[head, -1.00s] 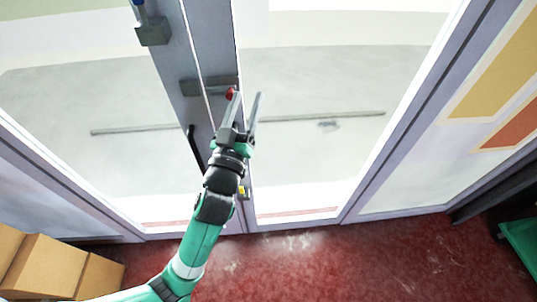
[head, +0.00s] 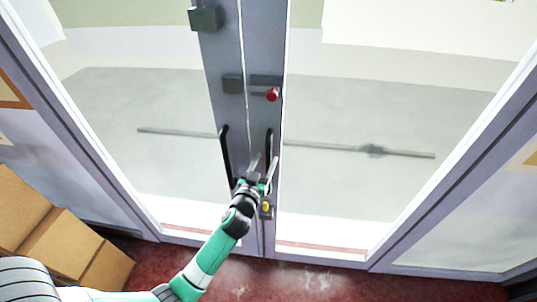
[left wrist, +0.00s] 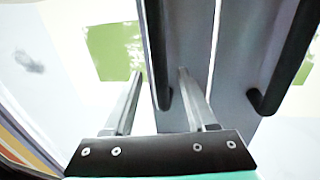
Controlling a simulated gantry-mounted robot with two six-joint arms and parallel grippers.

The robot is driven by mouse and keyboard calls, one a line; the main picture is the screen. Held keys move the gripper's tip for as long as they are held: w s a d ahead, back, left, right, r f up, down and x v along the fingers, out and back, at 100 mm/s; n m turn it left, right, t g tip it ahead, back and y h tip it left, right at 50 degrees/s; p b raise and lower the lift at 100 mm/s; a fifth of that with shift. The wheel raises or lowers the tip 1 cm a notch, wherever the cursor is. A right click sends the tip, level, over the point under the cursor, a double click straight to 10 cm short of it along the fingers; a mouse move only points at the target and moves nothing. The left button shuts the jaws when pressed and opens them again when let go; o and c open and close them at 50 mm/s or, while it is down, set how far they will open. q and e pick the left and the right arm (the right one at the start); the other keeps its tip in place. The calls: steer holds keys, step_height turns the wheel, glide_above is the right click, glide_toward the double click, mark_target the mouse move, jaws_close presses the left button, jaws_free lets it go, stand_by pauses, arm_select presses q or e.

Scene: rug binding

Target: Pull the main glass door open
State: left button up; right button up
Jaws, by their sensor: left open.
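The main glass door is a pair of glass leaves with grey frames (head: 222,55) that meet at a centre seam, and they look closed. A black bar handle (head: 224,150) is on the left leaf and another black handle (head: 269,140) is on the right leaf. My left gripper (head: 265,157) is open at the right leaf's handle. In the left wrist view, a black handle (left wrist: 157,45) shows between the open fingers (left wrist: 159,73), with no clear contact. The other handle (left wrist: 285,60) is to the right there. My right gripper is out of view.
A red knob (head: 272,94) sits on the right leaf above its handle. A yellow fitting (head: 265,208) is low on that frame, close to my gripper. A grey block (head: 204,18) is higher on the left leaf. Cardboard boxes (head: 62,245) stand at the lower left. Red floor (head: 400,288) lies in front.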

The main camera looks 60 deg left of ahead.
mark_target(267, 157)
arm_select(q)
steer(key=x, duration=0.3)
steer(key=shift+w+a, duration=0.1)
jaws_close()
stand_by(1.4)
